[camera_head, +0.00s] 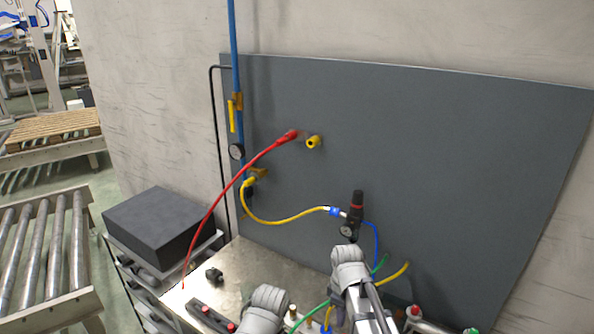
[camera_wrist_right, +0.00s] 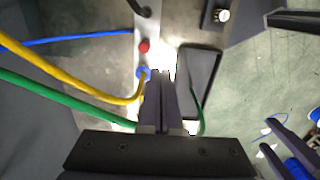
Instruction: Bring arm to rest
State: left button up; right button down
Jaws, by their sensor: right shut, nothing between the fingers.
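My right arm (camera_head: 348,268) stands in front of the grey panel at the bottom middle of the head view. My right gripper (camera_head: 378,308) points down there, over the bench's front part. In the right wrist view its two dark fingers (camera_wrist_right: 162,85) lie together, shut with nothing between them. The tips are close to a blue fitting on the yellow hose (camera_wrist_right: 118,97); I cannot tell whether they touch. A pale link of my left arm (camera_head: 265,308) shows at the bottom edge of the head view.
A red hose (camera_head: 235,185) hangs from the panel (camera_head: 450,150) to the bench (camera_head: 240,258). A yellow hose (camera_head: 285,221) runs to a black regulator (camera_head: 355,212). A green hose (camera_wrist_right: 60,95) passes beside the right gripper. A black box (camera_head: 160,228) stands left.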

jog(key=s+a+f+m+b, duration=0.2)
jog(key=s, duration=0.2)
jog(key=s+a+f+m+b, duration=0.2)
jog(key=s+a+f, duration=0.1)
jog(key=s+a+f+m+h+b, duration=0.1)
jog(key=s+a+f+m+b, duration=0.1)
jog(key=s+f+m, duration=0.1)
jog(key=shift+s+a+b, duration=0.35)
jog(key=shift+s+a, duration=0.05)
jog(key=shift+s, duration=0.4)
jog(key=shift+s+a, duration=0.15)
jog(key=shift+s, duration=0.1)
pick_arm(q)
notch_tip(320, 180, down, 8)
jog(key=shift+f, duration=0.1)
jog(key=shift+c, duration=0.4)
